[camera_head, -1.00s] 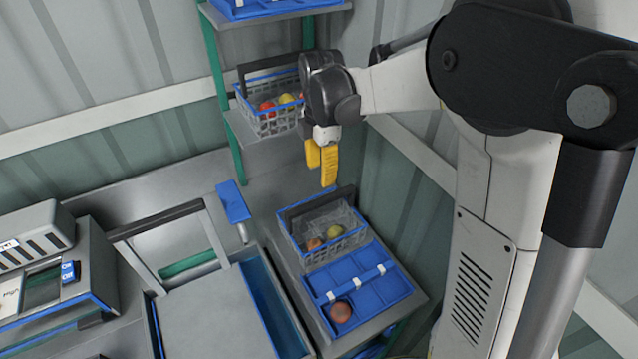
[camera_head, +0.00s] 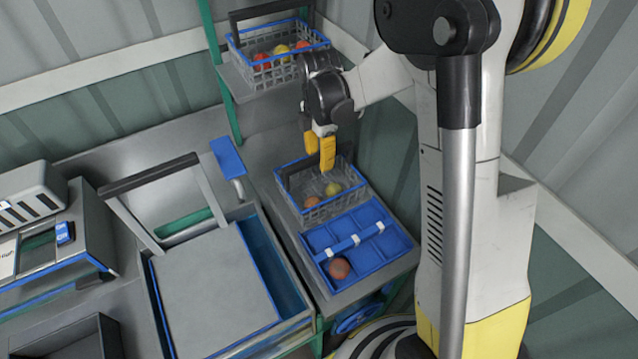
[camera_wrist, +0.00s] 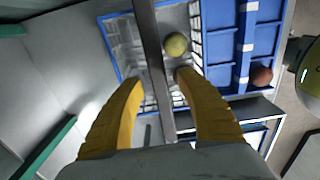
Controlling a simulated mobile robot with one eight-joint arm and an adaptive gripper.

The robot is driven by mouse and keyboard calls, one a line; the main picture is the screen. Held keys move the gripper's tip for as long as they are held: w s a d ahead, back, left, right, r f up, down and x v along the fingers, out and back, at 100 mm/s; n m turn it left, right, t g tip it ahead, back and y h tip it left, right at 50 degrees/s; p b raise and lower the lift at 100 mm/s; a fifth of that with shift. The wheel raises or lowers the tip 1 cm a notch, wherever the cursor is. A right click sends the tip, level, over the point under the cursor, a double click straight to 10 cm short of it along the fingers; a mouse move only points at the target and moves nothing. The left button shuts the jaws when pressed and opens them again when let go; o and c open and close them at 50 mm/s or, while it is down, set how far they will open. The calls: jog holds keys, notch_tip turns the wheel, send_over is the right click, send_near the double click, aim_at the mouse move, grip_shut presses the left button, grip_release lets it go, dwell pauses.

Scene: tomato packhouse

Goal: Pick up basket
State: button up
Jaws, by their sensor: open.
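The lower basket (camera_head: 340,207) is grey wire with a blue rim and a dark handle, and stands on the side counter. It holds a yellow fruit (camera_head: 333,188) and an orange-red one (camera_head: 312,201). A second basket (camera_head: 262,75) with several fruits stands on the shelf above. My gripper (camera_head: 320,165), with yellow fingers, is open over the back of the lower basket. In the wrist view the basket's handle bar (camera_wrist: 152,60) runs between the two spread fingers, which do not visibly grip it. I cannot tell its exact depth between them.
A blue divided tray (camera_head: 375,262) with one reddish fruit (camera_head: 340,268) lies right in front of the lower basket. A grey-topped machine (camera_head: 212,285) stands to the left. The shelf's green post (camera_head: 217,85) rises behind, left of the upper basket.

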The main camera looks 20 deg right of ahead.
jog(key=shift+s+r, duration=0.1)
grip_shut()
